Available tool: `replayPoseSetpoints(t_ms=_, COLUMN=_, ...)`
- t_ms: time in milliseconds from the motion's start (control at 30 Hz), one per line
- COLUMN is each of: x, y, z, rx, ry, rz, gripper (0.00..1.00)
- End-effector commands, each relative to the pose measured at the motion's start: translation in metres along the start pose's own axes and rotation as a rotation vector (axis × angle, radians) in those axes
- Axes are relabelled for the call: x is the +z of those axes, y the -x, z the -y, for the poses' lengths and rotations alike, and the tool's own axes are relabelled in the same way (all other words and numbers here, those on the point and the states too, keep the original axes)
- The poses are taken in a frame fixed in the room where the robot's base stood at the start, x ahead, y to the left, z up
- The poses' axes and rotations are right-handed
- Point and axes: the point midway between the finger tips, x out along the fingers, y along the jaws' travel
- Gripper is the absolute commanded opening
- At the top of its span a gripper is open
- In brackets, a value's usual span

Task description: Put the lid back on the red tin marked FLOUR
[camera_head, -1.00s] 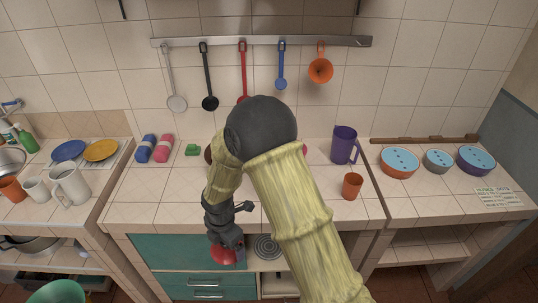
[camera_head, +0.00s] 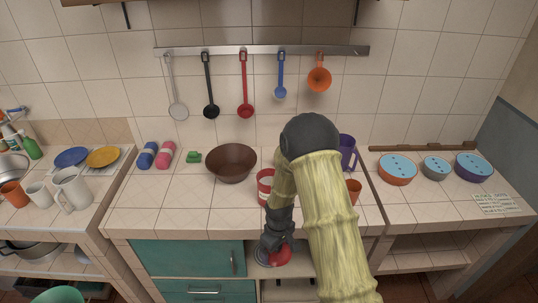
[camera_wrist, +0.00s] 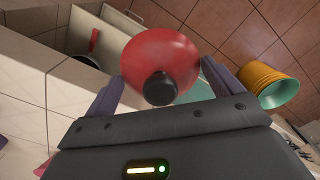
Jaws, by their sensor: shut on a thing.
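My gripper (camera_head: 270,254) is shut on a red lid (camera_head: 281,258) and holds it low in front of the counter's front edge. In the wrist view the round red lid (camera_wrist: 158,52) with its black knob (camera_wrist: 160,89) sits between the two fingers of my gripper (camera_wrist: 162,80). A red tin (camera_head: 264,186) with a pale band stands on the counter. My arm hides its right side, and any lettering is too small to read. The lid is apart from the tin, lower and nearer to me.
A brown bowl (camera_head: 231,164) stands left of the tin. A purple jug (camera_head: 348,152) and an orange cup (camera_head: 354,188) stand to the right, partly behind my arm. The counter's front left is clear. Several utensils hang from the wall rail (camera_head: 262,50).

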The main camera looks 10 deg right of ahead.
Motion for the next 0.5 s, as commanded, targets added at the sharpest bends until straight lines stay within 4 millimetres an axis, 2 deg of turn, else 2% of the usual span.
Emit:
replayPoseSetpoints(t_ms=100, x=0.019, y=-0.013, z=-0.025, rx=0.002, ry=-0.282, rz=0.003, gripper=0.69)
replayPoseSetpoints(t_ms=233, x=0.036, y=-0.022, z=-0.045, rx=0.007, ry=-0.539, rz=0.002, gripper=0.69)
replayPoseSetpoints(t_ms=333, x=0.044, y=-0.027, z=-0.054, rx=0.009, ry=-0.659, rz=0.0, gripper=0.69)
replayPoseSetpoints(t_ms=500, x=0.047, y=-0.028, z=-0.057, rx=0.011, ry=-0.714, rz=-0.001, gripper=0.69)
